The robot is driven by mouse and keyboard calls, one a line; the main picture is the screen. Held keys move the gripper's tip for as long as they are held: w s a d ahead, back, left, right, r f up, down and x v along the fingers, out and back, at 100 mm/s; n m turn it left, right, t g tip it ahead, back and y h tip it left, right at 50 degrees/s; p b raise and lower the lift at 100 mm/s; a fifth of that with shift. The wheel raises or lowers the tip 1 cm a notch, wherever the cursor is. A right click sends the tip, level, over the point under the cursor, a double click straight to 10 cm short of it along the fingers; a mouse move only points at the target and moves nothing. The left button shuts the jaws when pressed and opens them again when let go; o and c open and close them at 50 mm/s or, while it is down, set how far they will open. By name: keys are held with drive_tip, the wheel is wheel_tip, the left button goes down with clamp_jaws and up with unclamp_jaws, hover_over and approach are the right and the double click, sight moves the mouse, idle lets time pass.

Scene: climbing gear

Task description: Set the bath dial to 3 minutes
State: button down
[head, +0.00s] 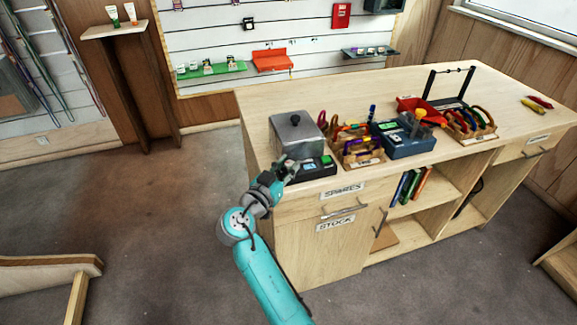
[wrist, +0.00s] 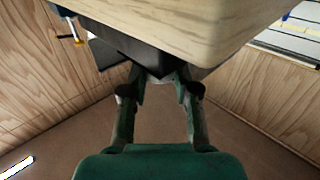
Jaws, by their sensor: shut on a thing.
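The bath (head: 298,131) is a grey metal box with a black-knobbed lid, at the left end of the counter. Its dark front panel (head: 319,169) has a small pale screen and a green spot. My gripper (head: 293,167) is at the left part of this panel, shut on the dial, which it hides in the head view. In the wrist view my gripper (wrist: 160,78) has its fingertips on either side of a small dark part against the dark bath body (wrist: 125,45). The dial's setting cannot be read.
Wooden bins of coloured gear (head: 362,153) stand close to the right of the bath. A blue box (head: 405,140) and a black rack (head: 448,85) are farther right. The counter's front edge (head: 285,200) lies just below my gripper. Open floor is at the left.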

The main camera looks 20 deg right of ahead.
drive_tip(key=m+g+h, duration=0.2)
drive_tip(key=g, duration=0.1)
drive_tip(key=m+g+h, duration=0.1)
drive_tip(key=shift+w+a+m+g, duration=0.15)
drive_tip(key=shift+w+m+g, duration=0.1)
drive_tip(key=shift+m+g, duration=0.05)
drive_tip(key=shift+w+m+g+h, duration=0.1)
drive_tip(key=shift+m+g+h, duration=0.6)
drive_tip(key=shift+m+g, duration=1.2)
drive_tip(key=shift+g, duration=0.7)
drive_tip(key=shift+n, duration=0.3)
drive_tip(key=c, duration=0.9)
unclamp_jaws()
drive_tip(key=s+a, duration=0.1)
drive_tip(key=a, duration=0.7)
